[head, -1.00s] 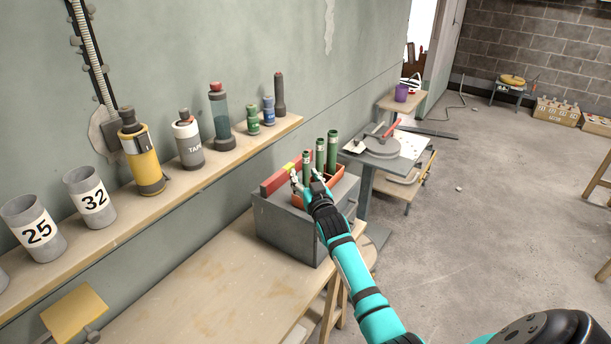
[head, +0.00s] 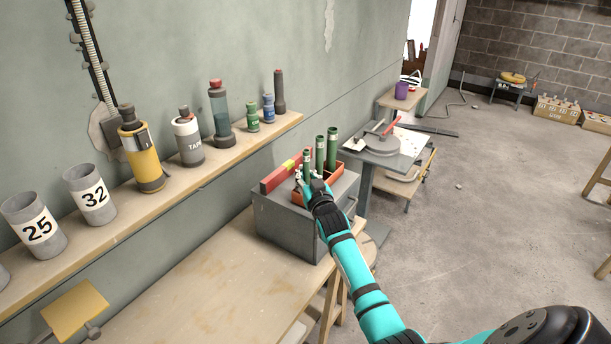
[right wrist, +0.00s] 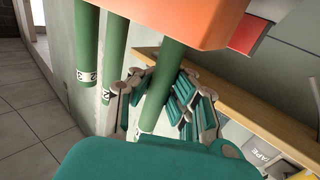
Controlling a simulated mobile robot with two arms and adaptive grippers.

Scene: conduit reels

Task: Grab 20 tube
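Green tubes stand upright in an orange tray (head: 341,178) on a grey box. The shortest, nearest tube (head: 307,160) is at my right gripper (head: 306,180). In the right wrist view, the right gripper's (right wrist: 165,95) fingers are on both sides of this tube (right wrist: 153,108) and look closed against it. My left gripper is not in view.
A red level with a yellow part (head: 279,175) lies beside the tray on the grey box (head: 285,228). A shelf (head: 215,160) along the wall holds bottles and cups marked 25 and 32. The workbench front (head: 200,290) is clear.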

